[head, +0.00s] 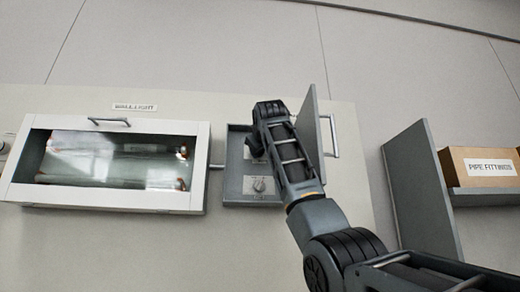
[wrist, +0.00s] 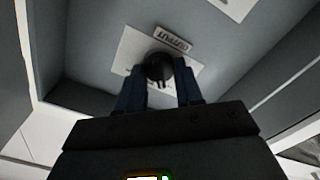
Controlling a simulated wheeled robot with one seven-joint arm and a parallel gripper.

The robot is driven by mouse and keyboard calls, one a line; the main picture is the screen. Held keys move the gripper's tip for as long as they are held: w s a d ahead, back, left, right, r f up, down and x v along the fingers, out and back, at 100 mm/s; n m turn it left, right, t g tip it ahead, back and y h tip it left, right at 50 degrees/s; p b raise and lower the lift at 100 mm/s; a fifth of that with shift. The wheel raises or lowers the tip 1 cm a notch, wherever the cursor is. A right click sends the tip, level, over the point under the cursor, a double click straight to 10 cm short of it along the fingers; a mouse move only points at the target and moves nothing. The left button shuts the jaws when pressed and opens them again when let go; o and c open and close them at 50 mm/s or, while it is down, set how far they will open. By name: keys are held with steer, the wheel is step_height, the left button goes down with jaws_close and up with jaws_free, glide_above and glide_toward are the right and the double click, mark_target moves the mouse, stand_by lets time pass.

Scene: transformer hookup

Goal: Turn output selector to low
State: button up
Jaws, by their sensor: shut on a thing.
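My gripper (wrist: 160,82) is shut on this knob, one finger on each side. The marks on the plate and the knob's pointer are too covered or small to read. In the head view, my gripper reaches into an open grey box (head: 232,183) on the wall panel. My arm hides the upper part of the box and the output knob there.
The box's open door (head: 309,115) stands out right of my wrist. A glass-fronted cabinet (head: 110,160) with a handle is at left. A grey panel (head: 421,190) and a "PIPE FITTINGS" carton (head: 480,167) are at right.

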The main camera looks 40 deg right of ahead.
steer(key=shift+n, duration=0.6)
steer(key=o, duration=1)
steer(key=b+v, duration=0.3)
steer(key=v, duration=0.4)
steer(key=shift+s+a, duration=0.25)
steer(key=shift+s, duration=0.05)
